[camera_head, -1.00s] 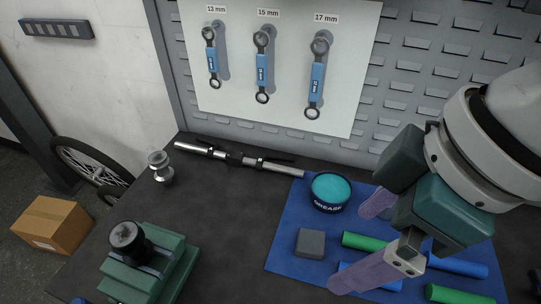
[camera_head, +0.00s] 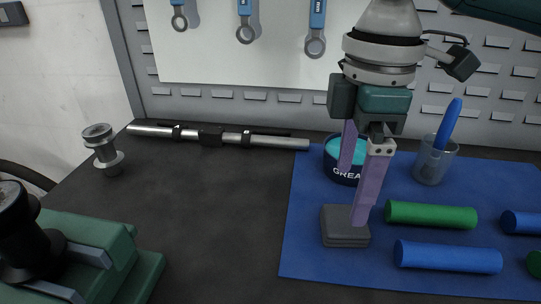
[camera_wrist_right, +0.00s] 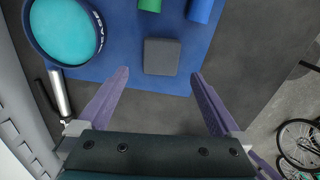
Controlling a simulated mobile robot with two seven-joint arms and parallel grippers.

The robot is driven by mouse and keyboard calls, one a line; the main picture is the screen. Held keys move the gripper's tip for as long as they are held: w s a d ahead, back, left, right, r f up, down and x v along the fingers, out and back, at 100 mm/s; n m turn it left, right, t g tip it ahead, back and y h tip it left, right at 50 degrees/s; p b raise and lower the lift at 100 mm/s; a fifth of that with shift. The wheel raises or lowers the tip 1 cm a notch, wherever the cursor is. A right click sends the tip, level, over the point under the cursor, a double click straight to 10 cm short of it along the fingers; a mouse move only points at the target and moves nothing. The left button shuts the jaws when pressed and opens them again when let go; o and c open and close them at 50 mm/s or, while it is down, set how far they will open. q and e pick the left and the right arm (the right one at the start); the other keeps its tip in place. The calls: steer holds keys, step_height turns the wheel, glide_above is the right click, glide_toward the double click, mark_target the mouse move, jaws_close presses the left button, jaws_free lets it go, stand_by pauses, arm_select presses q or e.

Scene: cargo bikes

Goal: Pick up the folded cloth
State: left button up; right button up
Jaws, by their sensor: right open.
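The folded cloth (camera_head: 336,234) is a small grey square on the near-left part of the blue mat (camera_head: 300,262). My right gripper (camera_head: 354,194) points down at it with two purple fingers. One finger passes in front of the cloth's right side in the head view. In the right wrist view the cloth (camera_wrist_right: 161,57) lies ahead of the open fingertips (camera_wrist_right: 160,75), centred between them and apart from both. Nothing is between the fingers. My left gripper is not in view.
A grease tin (camera_head: 340,172) stands just behind the cloth. Green (camera_head: 431,215) and blue (camera_head: 447,257) rolls lie to its right, with a cup (camera_head: 433,164) holding a blue item behind. A metal rod (camera_head: 225,137) lies at the back.

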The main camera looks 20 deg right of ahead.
mark_target(345, 218)
step_height(345, 218, down, 6)
steer(key=shift+s+d+f+b, duration=0.1)
steer(key=shift+b, duration=0.4)
steer(key=shift+c, duration=0.2)
steer(key=c, duration=1.2)
steer(key=shift+c, duration=0.2)
step_height(345, 218, up, 20)
steer(key=p, duration=0.3)
steer(key=shift+p, duration=0.35)
